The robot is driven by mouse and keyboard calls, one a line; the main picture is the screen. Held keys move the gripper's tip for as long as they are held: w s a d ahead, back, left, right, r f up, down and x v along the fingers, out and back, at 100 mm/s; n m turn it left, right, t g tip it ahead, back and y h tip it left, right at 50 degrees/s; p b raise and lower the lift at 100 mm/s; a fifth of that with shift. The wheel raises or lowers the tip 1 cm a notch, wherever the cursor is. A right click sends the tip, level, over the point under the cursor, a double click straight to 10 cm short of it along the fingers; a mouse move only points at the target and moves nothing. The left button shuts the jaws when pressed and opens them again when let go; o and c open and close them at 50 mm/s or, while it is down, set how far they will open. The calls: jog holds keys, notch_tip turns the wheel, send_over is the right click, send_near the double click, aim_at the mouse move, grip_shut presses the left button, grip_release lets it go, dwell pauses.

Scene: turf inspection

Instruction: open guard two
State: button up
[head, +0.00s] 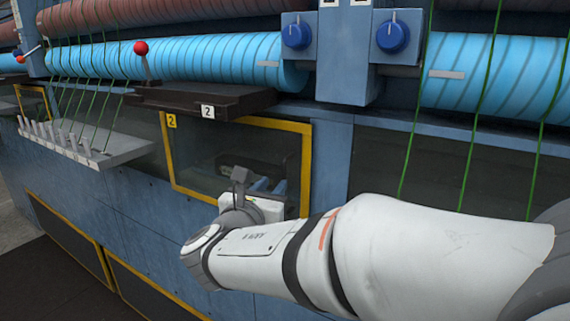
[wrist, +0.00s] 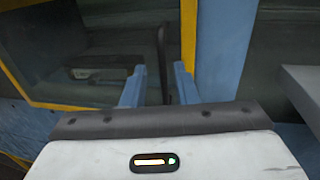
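Guard two (head: 240,122) is a dark see-through panel in a yellow frame, marked with a yellow "2" label at its upper left. It looks closed, flush with the blue machine front. My gripper (head: 270,186) is in front of the panel's lower right part. In the wrist view, the two blue fingers of my gripper (wrist: 157,84) are apart. A dark upright bar (wrist: 162,60), perhaps the guard's handle, shows between them; I cannot tell whether they touch it. The guard's yellow right edge (wrist: 188,35) rises just beyond the right finger.
A dark ledge (head: 190,98) with a white "2" plate juts out above the guard. A grey shelf with pegs (head: 125,150) sticks out at left. Green yarns (head: 466,165) hang at right. A grey block (wrist: 303,88) stands close at right in the wrist view.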

aim_at(283, 175)
jog(key=p+x, duration=0.1)
jog(key=x, duration=0.6)
jog(key=shift+d+p, duration=0.1)
jog(key=shift+p, duration=0.2)
jog(key=shift+c, duration=0.4)
jog(key=shift+s, duration=0.1)
grip_shut()
